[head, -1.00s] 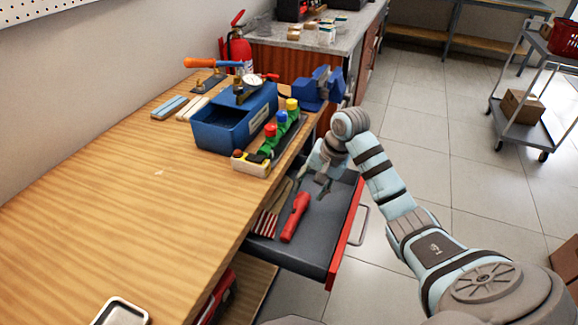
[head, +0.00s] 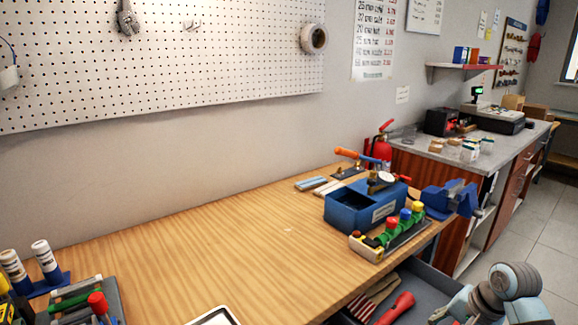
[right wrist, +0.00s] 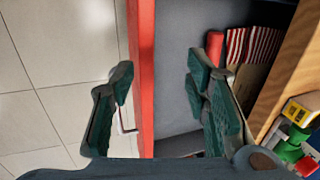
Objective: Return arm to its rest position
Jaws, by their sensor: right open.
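My right arm shows at the bottom right of the head view, by the open drawer (head: 428,279). My right gripper (right wrist: 160,72) is open and empty in the right wrist view, with its two fingers apart above the drawer's red front edge (right wrist: 144,60). A red torch-like tool (head: 396,309) lies in the drawer, and its end shows in the right wrist view (right wrist: 215,45). Red-and-white striped items (right wrist: 255,45) lie beside it. My left gripper is not in view.
The wooden bench (head: 240,250) carries a blue toolbox (head: 352,213), a rack of coloured valves (head: 392,236) and a blue vise (head: 450,198). Marker-like tubes (head: 45,262) stand at the left. The bench middle is clear. Tiled floor (right wrist: 60,60) lies outside the drawer.

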